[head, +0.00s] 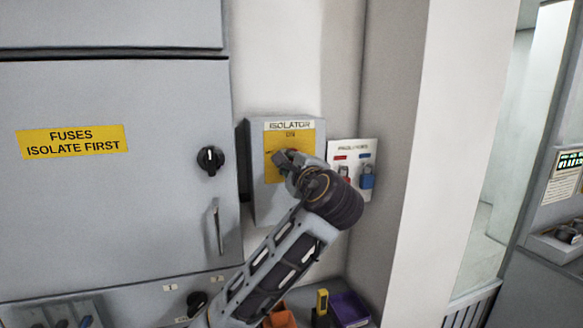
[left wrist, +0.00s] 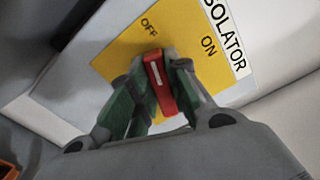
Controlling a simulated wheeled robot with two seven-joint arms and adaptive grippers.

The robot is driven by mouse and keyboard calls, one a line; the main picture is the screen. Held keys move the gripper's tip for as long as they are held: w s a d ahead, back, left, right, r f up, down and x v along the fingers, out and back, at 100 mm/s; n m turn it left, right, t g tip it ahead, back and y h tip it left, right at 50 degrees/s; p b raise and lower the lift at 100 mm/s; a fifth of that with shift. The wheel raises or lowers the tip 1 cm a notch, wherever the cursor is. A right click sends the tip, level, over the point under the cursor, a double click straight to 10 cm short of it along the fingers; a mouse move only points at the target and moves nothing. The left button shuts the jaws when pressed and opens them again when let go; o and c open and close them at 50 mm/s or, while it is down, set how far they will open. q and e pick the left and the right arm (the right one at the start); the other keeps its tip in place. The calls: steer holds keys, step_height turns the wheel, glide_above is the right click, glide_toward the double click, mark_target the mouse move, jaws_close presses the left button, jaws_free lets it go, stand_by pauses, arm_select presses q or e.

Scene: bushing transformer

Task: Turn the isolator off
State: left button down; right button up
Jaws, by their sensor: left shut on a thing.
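The isolator is a grey box (head: 259,190) on the wall with a yellow plate (head: 270,168) marked ON at its top. In the left wrist view the yellow plate (left wrist: 113,66) carries the words OFF and ON. A red handle (left wrist: 157,72) with a white mark stands out from it. The marked end of the handle points about at OFF, away from ON. My left gripper (head: 287,160) is at the plate and hides the handle in the head view. In the left wrist view its fingers (left wrist: 152,100) are shut on both sides of the handle. My right gripper is not in view.
A grey fuse cabinet (head: 100,215) with a black knob (head: 210,159) and a handle (head: 217,226) stands left of the isolator. A padlock board (head: 346,150) hangs close on its right. Orange (head: 281,316) and purple (head: 350,309) bins sit below. A wall corner is farther right.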

arm_select(q)
steer(key=shift+f+n+b, duration=0.15)
steer(key=shift+n+b, duration=0.25)
steer(key=shift+n, duration=0.6)
steer(key=shift+f+n+b, duration=0.15)
steer(key=shift+n+b, duration=0.25)
steer(key=shift+n, duration=0.6)
steer(key=c, duration=1.4)
jaws_free()
steer(key=shift+o, duration=0.2)
steer(key=shift+s, duration=0.15)
steer(key=v, duration=1.1)
steer(key=shift+s, duration=0.35)
steer(key=shift+d+r, duration=0.1)
